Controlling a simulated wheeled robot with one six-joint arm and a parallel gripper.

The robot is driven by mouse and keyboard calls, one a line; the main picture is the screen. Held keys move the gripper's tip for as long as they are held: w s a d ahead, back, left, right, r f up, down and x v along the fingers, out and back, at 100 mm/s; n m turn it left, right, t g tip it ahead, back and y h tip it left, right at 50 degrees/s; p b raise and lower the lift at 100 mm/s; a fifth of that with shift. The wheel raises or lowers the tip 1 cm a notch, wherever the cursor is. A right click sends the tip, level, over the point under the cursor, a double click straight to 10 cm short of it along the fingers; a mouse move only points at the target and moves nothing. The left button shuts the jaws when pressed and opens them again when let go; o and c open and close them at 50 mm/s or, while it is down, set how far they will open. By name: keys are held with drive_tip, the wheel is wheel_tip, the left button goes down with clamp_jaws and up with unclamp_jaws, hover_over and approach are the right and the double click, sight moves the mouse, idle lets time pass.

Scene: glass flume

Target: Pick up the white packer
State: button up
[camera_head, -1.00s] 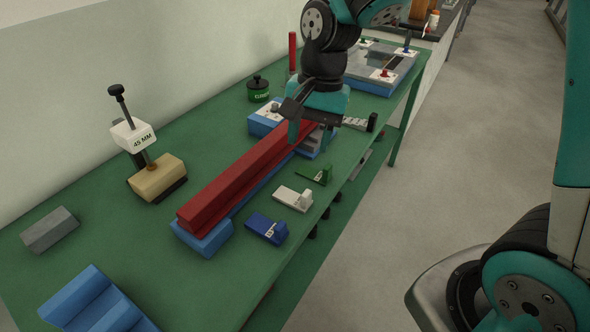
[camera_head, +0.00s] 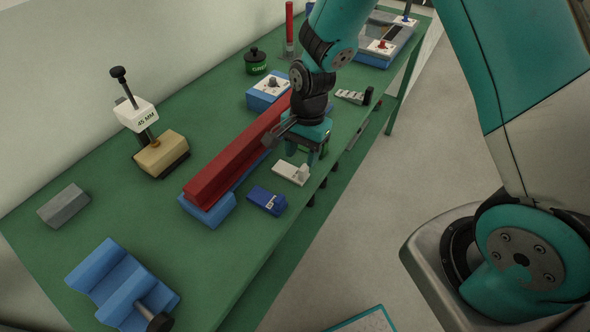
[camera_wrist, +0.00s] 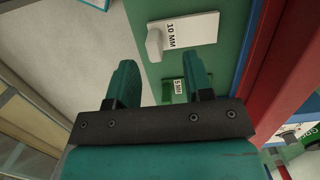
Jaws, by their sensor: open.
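The white packer (camera_head: 291,172) lies on the green bench between the red bar and the bench's front edge. In the wrist view the white packer (camera_wrist: 190,33) is labelled 10 MM, has a raised block at its left end, and lies beyond the fingertips. My gripper (camera_head: 308,155) is just behind the white packer in the head view, pointing down. In the wrist view my gripper (camera_wrist: 160,78) has its fingers apart with nothing held. The green packer (camera_wrist: 168,89), labelled 5 MM, shows between and below the fingers; in the head view the gripper mostly hides it.
A blue packer (camera_head: 267,200) lies on the near side of the white one. The red bar (camera_head: 235,160) on its blue base runs along their left.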

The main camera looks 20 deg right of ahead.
sight(304, 167)
drive_tip(key=f, duration=0.1)
drive_tip(key=f+p, duration=0.1)
drive_tip(key=f, duration=0.3)
drive_tip(key=shift+s, duration=0.4)
clamp_jaws()
